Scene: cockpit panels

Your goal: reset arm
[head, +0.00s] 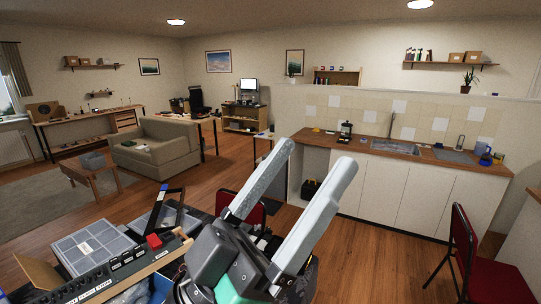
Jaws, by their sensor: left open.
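My left gripper (310,172) shows large in the lower middle of the head view. Its two long grey fingers point up and to the right, and they are apart with nothing between them. It is raised in front of the room, to the right of a dark panel (120,262) with a row of switches and white labels. My right gripper is not in view.
A grey lidded organizer box (92,245) lies behind the panel. A red chair (490,275) stands at the right. A kitchen counter (400,149) runs along the back right. A sofa (158,148) and a low table (90,172) stand at the left. Open wooden floor lies between.

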